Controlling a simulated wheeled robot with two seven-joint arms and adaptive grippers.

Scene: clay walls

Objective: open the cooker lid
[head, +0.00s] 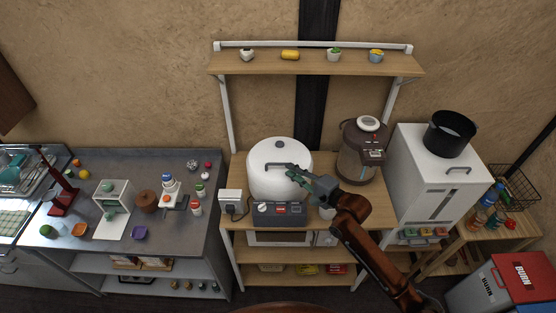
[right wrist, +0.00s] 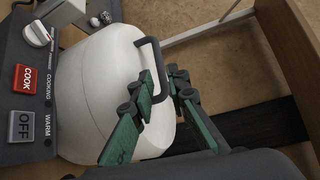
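The cooker (head: 280,182) is a white rounded pot on a grey base with a red button, standing on the wooden shelf unit. Its lid (head: 268,150) looks closed, with a dark bar handle (head: 272,165) across the front. My right gripper (head: 294,172) is at the right end of this handle. In the right wrist view the green and black fingers (right wrist: 161,78) are apart, with the lower part of the handle (right wrist: 157,58) appearing between their tips. I cannot tell whether they touch it. The white cooker body (right wrist: 95,90) fills the left there. My left gripper is not in view.
A brown hot-water dispenser (head: 358,155) stands just right of the cooker. A white cabinet with a black pot (head: 450,135) is further right. A socket box (head: 231,203) sits left of the cooker. A shelf (head: 310,62) with small items is above.

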